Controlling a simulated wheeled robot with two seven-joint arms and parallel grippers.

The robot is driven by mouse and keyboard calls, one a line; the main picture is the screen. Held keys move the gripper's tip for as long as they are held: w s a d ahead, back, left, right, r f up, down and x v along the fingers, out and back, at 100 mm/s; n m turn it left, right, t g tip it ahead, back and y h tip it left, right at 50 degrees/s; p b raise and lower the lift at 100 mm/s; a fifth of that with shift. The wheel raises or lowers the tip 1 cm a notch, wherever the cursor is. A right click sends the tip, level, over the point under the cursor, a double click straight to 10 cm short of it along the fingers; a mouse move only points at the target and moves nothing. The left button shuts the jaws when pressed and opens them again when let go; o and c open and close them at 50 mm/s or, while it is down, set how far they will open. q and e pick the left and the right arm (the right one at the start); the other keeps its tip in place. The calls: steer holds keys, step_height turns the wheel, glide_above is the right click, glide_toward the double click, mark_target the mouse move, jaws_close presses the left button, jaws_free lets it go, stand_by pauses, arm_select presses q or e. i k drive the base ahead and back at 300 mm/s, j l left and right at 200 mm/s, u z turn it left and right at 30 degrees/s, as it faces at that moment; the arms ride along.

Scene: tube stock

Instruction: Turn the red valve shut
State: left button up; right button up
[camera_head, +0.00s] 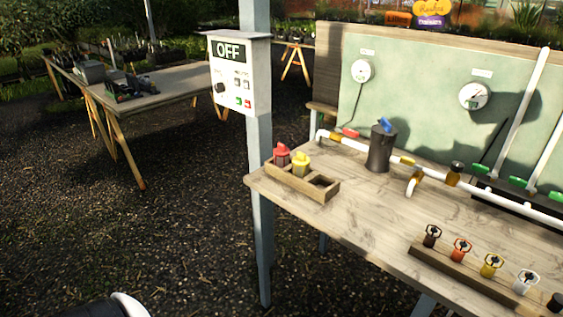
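A small red lever (350,132) shows near the left end of the white pipe (375,149), by the bench's back panel; it looks like the red valve's handle, and its exact angle to the pipe is too small to tell. An orange-brown fitting (335,136) sits on the pipe beside it. No gripper is in view. A dark and white rounded part at the bottom left edge may be part of my own body.
On the bench (340,222) stand a dark cylinder (379,152) with a blue handle, a wooden tray (320,196) with red-topped and yellow-topped pieces, and a rack (465,281) of several coloured pieces. A post carries an OFF box (240,85). Gravel is open at left.

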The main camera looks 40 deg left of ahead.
mark_target(347, 131)
steer(key=i+j, duration=0.15)
steer(key=j, duration=0.2)
steer(key=i+j, duration=0.15)
steer(key=j, duration=0.15)
steer(key=i+j, duration=0.2)
steer(key=j, duration=0.15)
steer(key=i+j, duration=0.15)
steer(key=j, duration=0.15)
steer(key=u, duration=0.05)
